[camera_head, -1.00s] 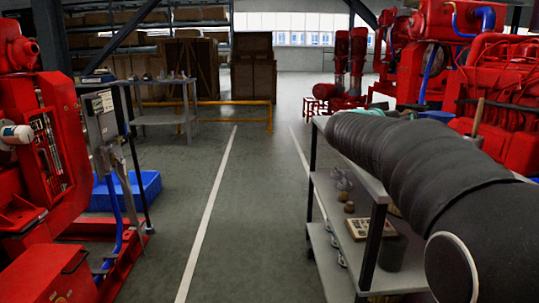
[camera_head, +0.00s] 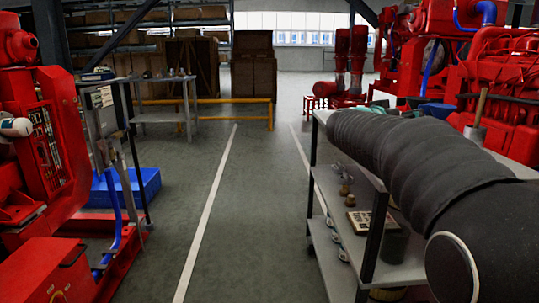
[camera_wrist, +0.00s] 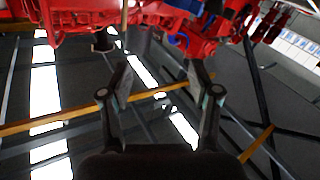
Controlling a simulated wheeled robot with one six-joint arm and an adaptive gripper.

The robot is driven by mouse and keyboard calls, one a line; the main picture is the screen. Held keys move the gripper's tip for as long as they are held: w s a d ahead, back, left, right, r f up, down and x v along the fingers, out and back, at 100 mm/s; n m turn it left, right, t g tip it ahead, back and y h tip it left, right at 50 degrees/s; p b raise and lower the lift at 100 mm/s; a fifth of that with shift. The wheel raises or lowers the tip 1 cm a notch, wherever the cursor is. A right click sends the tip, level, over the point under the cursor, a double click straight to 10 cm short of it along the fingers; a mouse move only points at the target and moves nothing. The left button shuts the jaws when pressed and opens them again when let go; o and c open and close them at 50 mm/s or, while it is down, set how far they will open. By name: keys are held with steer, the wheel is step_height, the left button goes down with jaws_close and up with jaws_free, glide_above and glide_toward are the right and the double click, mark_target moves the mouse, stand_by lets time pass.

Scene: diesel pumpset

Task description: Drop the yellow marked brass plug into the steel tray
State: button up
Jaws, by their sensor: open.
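My gripper (camera_wrist: 160,80) is open and empty in the wrist view, its two dark fingers spread apart. In the head view my dark, ribbed arm reaches over the right-hand shelf unit and hides part of its top; the gripper itself is not visible there. Small brass-coloured pieces (camera_head: 350,200) stand on the lower shelf, below and left of the arm. They are too small to show a yellow mark, so I cannot pick out the plug. I cannot identify the steel tray in either view.
The grey shelf unit (camera_head: 323,185) also holds a flat board with small parts (camera_head: 360,220) and a dark cup (camera_head: 393,245). A pot with a handle (camera_head: 475,132) stands on top. Red machinery (camera_head: 40,150) and a blue bin (camera_head: 125,187) flank the clear aisle.

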steer(key=v, duration=1.2)
